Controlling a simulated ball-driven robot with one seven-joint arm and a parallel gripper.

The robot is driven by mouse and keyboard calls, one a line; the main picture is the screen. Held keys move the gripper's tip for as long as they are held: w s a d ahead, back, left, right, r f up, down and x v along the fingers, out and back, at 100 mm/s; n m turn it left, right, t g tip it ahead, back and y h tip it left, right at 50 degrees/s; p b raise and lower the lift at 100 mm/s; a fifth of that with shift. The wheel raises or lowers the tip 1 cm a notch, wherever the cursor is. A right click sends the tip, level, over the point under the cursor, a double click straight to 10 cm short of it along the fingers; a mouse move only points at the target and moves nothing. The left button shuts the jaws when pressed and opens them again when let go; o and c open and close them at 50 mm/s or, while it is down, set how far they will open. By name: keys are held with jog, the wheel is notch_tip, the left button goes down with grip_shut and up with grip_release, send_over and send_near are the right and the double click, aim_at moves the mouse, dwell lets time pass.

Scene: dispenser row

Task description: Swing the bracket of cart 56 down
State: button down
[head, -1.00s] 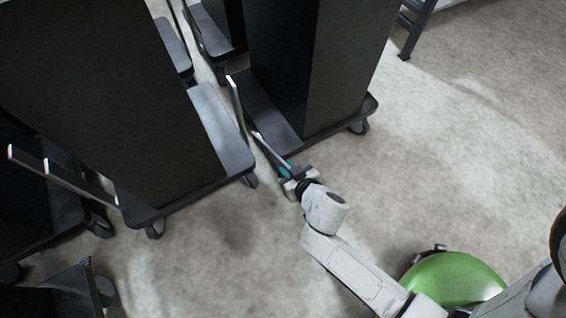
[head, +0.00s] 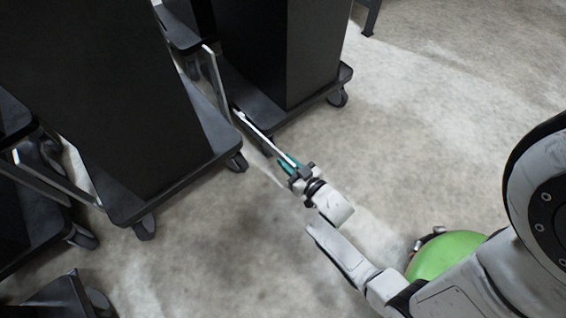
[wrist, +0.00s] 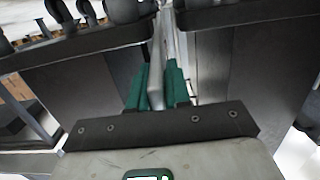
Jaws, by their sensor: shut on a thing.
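A light metal bracket bar (head: 262,131) reaches out from the base of the right-hand black cart (head: 318,92) toward my gripper. My gripper (head: 290,162) is shut on the free end of this bar, low over the floor beside the cart. In the wrist view the green fingers (wrist: 157,88) pinch the bar (wrist: 155,94) between them, and the bar runs away from me toward the gap between dark carts. A second upright bar (head: 214,82) stands at the left edge of the same cart. No cart number is readable.
Another tall black cart on casters (head: 196,160) stands close on the left, with a narrow gap between the two. More carts (head: 40,205) stand at the far left. The concrete floor (head: 440,130) on the right is clear. A dark rack leg (head: 371,17) shows at the top.

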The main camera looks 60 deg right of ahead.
jog(key=shift+f+t, duration=0.8)
jog(key=shift+f, duration=0.95)
jog(key=shift+f, duration=0.15)
jog(key=c, duration=1.2)
grip_release()
jog(key=shift+o, duration=0.2)
jog(key=p+v, duration=0.2)
jog(key=v, duration=0.8)
jog(key=shift+s+a, duration=0.25)
jog(key=shift+s, duration=0.1)
